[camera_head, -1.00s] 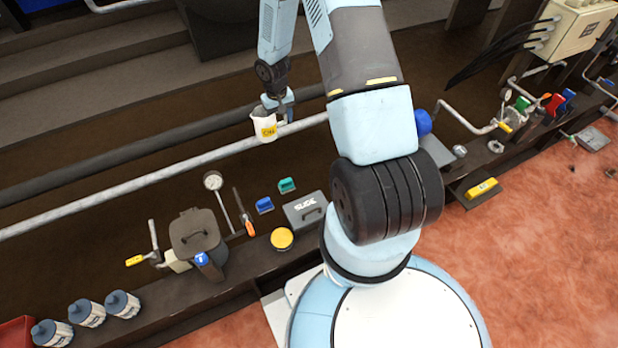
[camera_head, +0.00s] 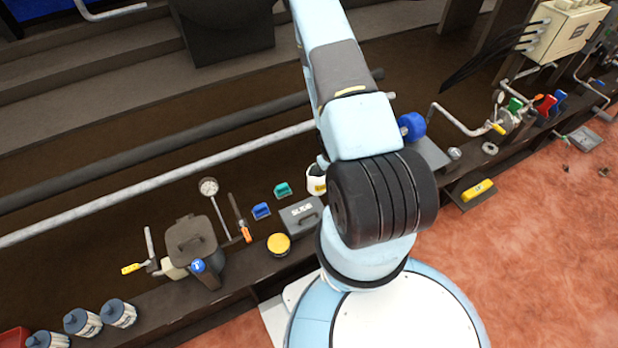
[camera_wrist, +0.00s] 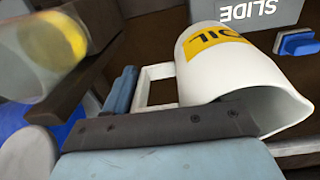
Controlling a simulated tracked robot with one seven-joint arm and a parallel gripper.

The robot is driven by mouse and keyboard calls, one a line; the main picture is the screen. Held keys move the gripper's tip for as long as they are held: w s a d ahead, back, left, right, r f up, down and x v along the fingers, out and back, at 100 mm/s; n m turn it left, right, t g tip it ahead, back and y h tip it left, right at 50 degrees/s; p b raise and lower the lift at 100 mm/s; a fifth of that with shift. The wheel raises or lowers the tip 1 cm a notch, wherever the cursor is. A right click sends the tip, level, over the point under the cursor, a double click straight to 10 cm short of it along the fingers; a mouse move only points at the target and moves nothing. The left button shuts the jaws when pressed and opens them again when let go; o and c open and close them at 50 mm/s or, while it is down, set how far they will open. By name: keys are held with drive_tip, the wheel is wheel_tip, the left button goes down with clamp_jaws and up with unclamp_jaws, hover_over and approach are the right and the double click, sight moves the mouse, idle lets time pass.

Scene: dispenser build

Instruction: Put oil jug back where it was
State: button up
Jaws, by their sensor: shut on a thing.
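The oil jug (camera_wrist: 235,68) is white with a yellow "OIL" label and a box-shaped handle. In the wrist view it fills the middle right, with its open mouth toward the lower right. My gripper (camera_wrist: 135,108) is shut on the jug at its handle side; the exact contact is partly hidden. In the head view, part of the jug (camera_head: 316,181) shows just left of my arm, close to the grey SLIDE box (camera_head: 301,214). My arm hides the rest of the jug and most of the gripper. I cannot tell whether the jug touches the bench.
A blue block (camera_head: 261,211), a green block (camera_head: 283,189) and a yellow round tin (camera_head: 278,244) are left of the jug. A dark lidded bin (camera_head: 191,242) stands farther left. A blurred clear cylinder with yellow (camera_wrist: 55,48) is near the gripper in the wrist view.

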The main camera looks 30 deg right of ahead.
drive_tip(key=shift+w+d+f, duration=0.35)
drive_tip(key=shift+w+f, duration=1.25)
drive_tip(key=shift+w, duration=0.6)
drive_tip(key=shift+w+d+f, duration=0.3)
drive_tip(key=shift+w+f, duration=1.35)
drive_tip(key=shift+w, duration=0.5)
drive_tip(key=shift+w+d+f, duration=0.35)
drive_tip(key=shift+w+f, duration=1.25)
drive_tip(key=shift+w, duration=0.6)
drive_tip(key=shift+f, duration=1.45)
drive_tip(key=o, duration=1.3)
drive_tip(key=shift+o, duration=0.2)
wheel_tip(320, 180, up, 12)
drive_tip(key=shift+a, duration=0.25)
